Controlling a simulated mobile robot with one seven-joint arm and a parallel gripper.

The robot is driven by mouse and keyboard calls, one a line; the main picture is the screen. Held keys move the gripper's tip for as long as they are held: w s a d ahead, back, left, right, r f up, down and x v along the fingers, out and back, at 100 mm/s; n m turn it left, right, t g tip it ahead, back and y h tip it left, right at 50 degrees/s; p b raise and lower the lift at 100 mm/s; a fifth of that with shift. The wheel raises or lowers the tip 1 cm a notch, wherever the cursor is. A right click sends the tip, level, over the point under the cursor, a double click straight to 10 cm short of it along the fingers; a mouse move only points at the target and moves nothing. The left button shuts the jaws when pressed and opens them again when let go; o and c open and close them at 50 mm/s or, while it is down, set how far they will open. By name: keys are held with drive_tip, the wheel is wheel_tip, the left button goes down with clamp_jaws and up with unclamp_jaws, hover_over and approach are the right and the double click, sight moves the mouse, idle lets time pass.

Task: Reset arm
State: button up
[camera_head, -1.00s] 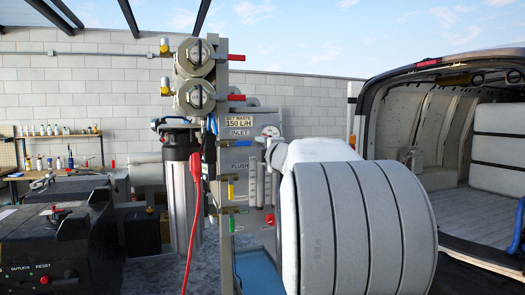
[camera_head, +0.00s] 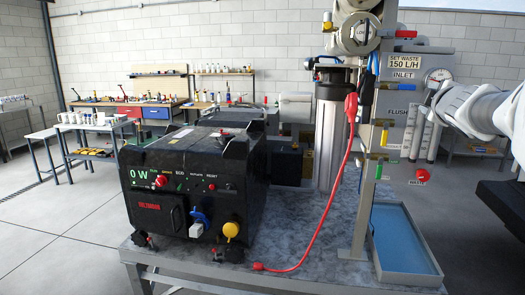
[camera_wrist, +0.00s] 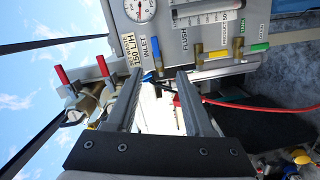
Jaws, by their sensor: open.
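My gripper (camera_wrist: 160,85) is open in the wrist view, its two dark fingers apart with nothing held between them. The wrist picture is turned sideways and shows the panel (camera_wrist: 190,38) with its gauge and flow tubes beyond the fingertips. In the head view, my white arm reaches in from the right edge toward the panel (camera_head: 402,95). The gripper itself is hard to make out there. The membrane tube ends (camera_head: 357,32) with their grey caps are at the top of the rig, partly cut off; they also show in the wrist view (camera_wrist: 85,105).
A black power unit (camera_head: 190,185) stands on the bench at left, with a red cable (camera_head: 325,225) beside the rig. A blue-lined tray (camera_head: 408,240) lies below the panel. Workbenches stand at the back left; the floor at left is clear.

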drive_tip(key=s+a+f+m+g+y, duration=0.3)
drive_tip(key=s+a+f+m+g, duration=0.2)
drive_tip(key=s+a+f, duration=0.8)
drive_tip(key=s+a+f+m+g+y, duration=0.3)
drive_tip(key=s+a+f+m+g, duration=0.2)
drive_tip(key=s+a+f, duration=0.8)
drive_tip(key=s+m, duration=0.1)
drive_tip(key=s, duration=0.4)
drive_tip(key=shift+a+f+g, duration=0.35)
drive_tip(key=shift+g, duration=0.05)
drive_tip(key=shift+s, duration=0.1)
